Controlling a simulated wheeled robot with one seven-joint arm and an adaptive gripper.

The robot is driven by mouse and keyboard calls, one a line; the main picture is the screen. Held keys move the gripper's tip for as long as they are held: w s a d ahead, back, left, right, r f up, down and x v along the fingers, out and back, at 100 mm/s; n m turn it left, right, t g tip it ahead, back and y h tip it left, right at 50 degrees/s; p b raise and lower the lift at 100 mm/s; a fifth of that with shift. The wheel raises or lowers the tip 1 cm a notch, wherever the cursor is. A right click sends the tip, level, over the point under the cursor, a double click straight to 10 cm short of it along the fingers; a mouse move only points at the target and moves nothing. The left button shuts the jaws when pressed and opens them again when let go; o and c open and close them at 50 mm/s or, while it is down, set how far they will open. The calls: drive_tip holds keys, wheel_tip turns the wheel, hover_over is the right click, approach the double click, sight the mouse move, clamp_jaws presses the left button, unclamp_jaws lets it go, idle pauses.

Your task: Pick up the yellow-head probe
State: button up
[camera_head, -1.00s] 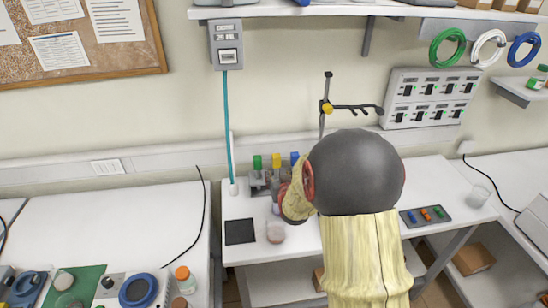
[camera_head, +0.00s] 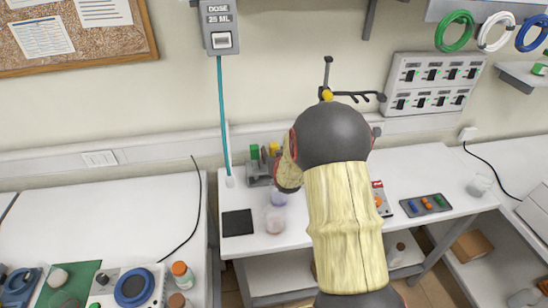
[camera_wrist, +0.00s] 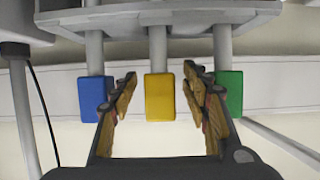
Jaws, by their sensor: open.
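The yellow-head probe (camera_wrist: 159,97) hangs in the middle of the wrist view, between the blue-head probe (camera_wrist: 92,99) and the green-head probe (camera_wrist: 229,94). My gripper (camera_wrist: 160,80) is open, with one finger on each side of the yellow head. Gaps show between the head and both fingers. In the head view, the yellow head (camera_head: 274,149) and green head (camera_head: 255,153) show at the probe stand (camera_head: 256,172). My arm hides the blue head and my gripper's fingertips there.
A beaker (camera_head: 275,219) and black pad (camera_head: 237,223) lie in front of the stand. A clamp stand (camera_head: 327,75) rises behind my arm. A tray with coloured pieces (camera_head: 426,205) is to the right. The blue and green probes stand close outside my fingers.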

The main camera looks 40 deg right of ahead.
drive_tip(key=shift+c, duration=1.3)
clamp_jaws()
